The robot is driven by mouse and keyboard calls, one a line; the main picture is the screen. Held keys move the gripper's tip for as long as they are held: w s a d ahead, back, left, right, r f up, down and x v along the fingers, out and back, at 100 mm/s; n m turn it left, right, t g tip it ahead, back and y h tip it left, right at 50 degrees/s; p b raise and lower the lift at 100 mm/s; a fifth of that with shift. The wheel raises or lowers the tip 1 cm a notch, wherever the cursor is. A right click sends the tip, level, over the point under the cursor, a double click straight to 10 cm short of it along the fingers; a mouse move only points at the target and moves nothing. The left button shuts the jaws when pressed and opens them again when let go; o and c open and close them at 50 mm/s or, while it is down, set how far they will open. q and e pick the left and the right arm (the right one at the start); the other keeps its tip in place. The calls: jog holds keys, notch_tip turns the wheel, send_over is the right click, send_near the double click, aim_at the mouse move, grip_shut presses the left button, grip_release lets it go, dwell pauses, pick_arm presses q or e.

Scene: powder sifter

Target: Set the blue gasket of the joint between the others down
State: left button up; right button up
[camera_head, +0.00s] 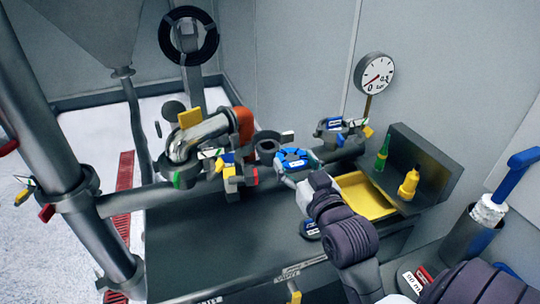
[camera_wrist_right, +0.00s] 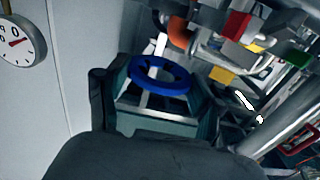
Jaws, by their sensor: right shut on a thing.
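The blue gasket (camera_head: 293,155) is a ring held up above the dark bench, in the middle of the head view. My right gripper (camera_head: 297,164) is shut on it. In the right wrist view the blue ring (camera_wrist_right: 161,76) shows at the fingertips of the gripper (camera_wrist_right: 158,95). A dark round open pipe end (camera_head: 267,143) stands just left of the gasket in the head view. Pipe joints with coloured clamps lie to the left (camera_head: 235,170) and to the right behind (camera_head: 341,128). My left gripper does not show.
The dark bench (camera_head: 235,240) has bare room in front. A yellow tray (camera_head: 366,197) lies right of my right forearm, with a green bottle (camera_head: 382,152) and a yellow bottle (camera_head: 408,184) behind it. A gauge (camera_head: 374,73) stands at the back wall.

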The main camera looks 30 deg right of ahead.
jog(key=x, duration=1.6)
jog(key=shift+d, duration=0.15)
notch_tip(320, 180, down, 3)
jog(key=shift+r, duration=0.1)
jog(key=shift+s+f, duration=0.2)
jog(key=shift+f, duration=0.35)
jog(key=shift+w+f+p, duration=0.25)
jog(key=shift+f+p, duration=0.7)
jog(key=shift+f, duration=0.3)
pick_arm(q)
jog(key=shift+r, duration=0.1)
pick_arm(e)
jog(key=shift+f, duration=0.2)
jog(key=shift+f, duration=0.1)
jog(key=o, duration=0.9)
jog(key=shift+c, duration=0.2)
